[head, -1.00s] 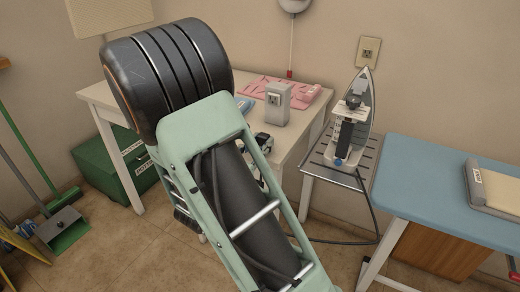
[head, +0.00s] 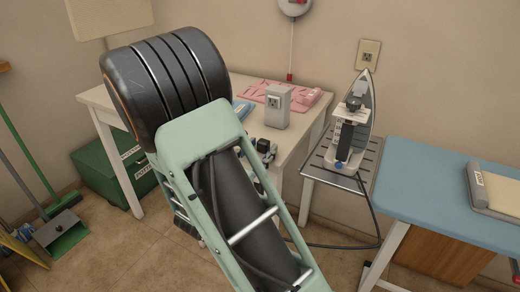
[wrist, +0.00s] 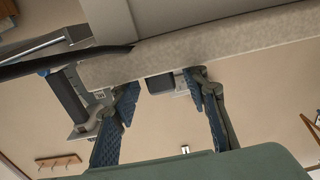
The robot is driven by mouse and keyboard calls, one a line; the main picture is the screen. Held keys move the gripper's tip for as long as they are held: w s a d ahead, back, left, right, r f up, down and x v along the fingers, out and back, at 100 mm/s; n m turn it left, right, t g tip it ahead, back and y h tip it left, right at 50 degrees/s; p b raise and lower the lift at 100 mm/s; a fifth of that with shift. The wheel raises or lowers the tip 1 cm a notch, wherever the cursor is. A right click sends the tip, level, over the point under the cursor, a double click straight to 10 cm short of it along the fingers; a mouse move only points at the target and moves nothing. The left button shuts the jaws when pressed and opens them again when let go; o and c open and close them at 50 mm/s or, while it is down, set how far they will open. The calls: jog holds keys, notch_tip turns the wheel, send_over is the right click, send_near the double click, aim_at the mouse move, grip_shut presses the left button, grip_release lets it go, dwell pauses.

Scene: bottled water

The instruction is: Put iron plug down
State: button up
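The iron (head: 352,125) stands upright on a slatted metal stand (head: 314,167) right of the white table (head: 290,160); it also shows in the wrist view (wrist: 70,98). Its dark cord (head: 377,215) drops to the floor and runs left behind my arm. I cannot make out the plug in either view. My gripper (wrist: 160,95) is open, its two blue-padded fingers well apart at the table's edge. A small dark block (wrist: 160,83) shows between the fingers; I cannot tell what it is. In the head view my gripper (head: 265,150) is mostly hidden by my arm.
A grey socket box (head: 277,107) stands on the table before a pink mat (head: 310,97). A wall outlet (head: 368,55) is above the iron. The blue ironing board (head: 430,185) is at right. A green box (head: 100,165) and dustpan (head: 62,235) are at left.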

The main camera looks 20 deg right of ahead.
jog(key=shift+r, duration=0.15)
jog(key=shift+a+r+p, duration=0.1)
jog(key=shift+r+p, duration=0.6)
jog(key=v, duration=1.1)
jog(key=shift+s+a+f+p, duration=0.25)
jog(key=shift+s+p, duration=0.1)
jog(key=shift+w, duration=0.1)
